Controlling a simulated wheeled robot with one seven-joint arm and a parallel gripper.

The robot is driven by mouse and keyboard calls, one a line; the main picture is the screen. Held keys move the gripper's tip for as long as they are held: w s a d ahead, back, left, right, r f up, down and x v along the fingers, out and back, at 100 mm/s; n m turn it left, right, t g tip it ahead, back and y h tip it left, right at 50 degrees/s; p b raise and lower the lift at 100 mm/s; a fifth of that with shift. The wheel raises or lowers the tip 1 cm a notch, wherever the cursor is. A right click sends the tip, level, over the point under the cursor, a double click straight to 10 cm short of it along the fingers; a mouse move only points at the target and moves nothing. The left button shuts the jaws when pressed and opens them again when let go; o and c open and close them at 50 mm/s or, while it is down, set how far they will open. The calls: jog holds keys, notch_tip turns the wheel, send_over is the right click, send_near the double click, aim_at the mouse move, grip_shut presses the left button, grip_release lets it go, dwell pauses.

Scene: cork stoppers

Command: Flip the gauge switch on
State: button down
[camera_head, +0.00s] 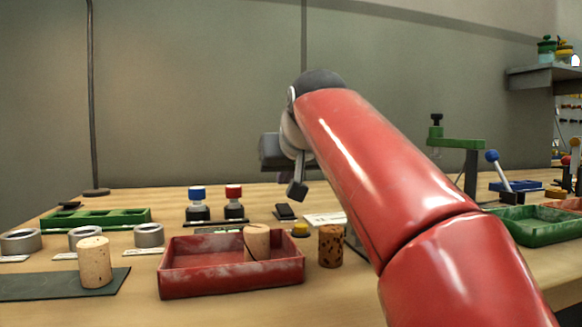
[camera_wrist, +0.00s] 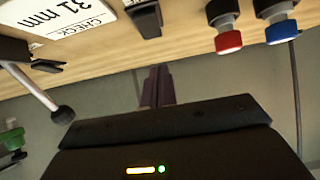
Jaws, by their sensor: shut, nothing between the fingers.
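The switch appears to be a small black piece (camera_head: 285,211) on the bench behind the red tray in the head view. It also shows at the top of the wrist view (camera_wrist: 143,17), with pale markings on its near part. I cannot tell which way it is set. A white card reading "31 mm CHECK" (camera_wrist: 70,18) lies beside it. My gripper (camera_wrist: 157,72) is shut and empty, its fingers below the switch in the wrist picture and apart from it. In the head view my arm partly hides the hand, and the fingertips are not clear.
Blue-capped (camera_head: 197,202) and red-capped (camera_head: 233,202) bottles stand left of the switch. A red tray (camera_head: 215,285) holds a cork, and a speckled cork (camera_head: 331,246) stands beside it. A rod with a black knob (camera_wrist: 62,115) shows in the wrist view.

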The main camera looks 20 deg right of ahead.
aim_at(282, 206)
jog(key=f+b, duration=0.1)
jog(key=f, duration=0.1)
jog(key=w+f, duration=0.1)
jog(key=f, duration=0.1)
jog(key=shift+w+f+b, duration=0.1)
jog(key=shift+b, duration=0.3)
jog(key=shift+p, duration=0.4)
jog(key=shift+w+g+p, duration=0.15)
jog(key=shift+g+p, duration=0.15)
jog(key=shift+p, duration=0.35)
jog(key=shift+w+p, duration=0.1)
jog(key=shift+p, duration=0.45)
jog(key=shift+f+b, duration=0.3)
jog(key=shift+b, duration=0.1)
jog(key=shift+w+r+p, duration=0.3)
jog(key=shift+w+p, duration=0.45)
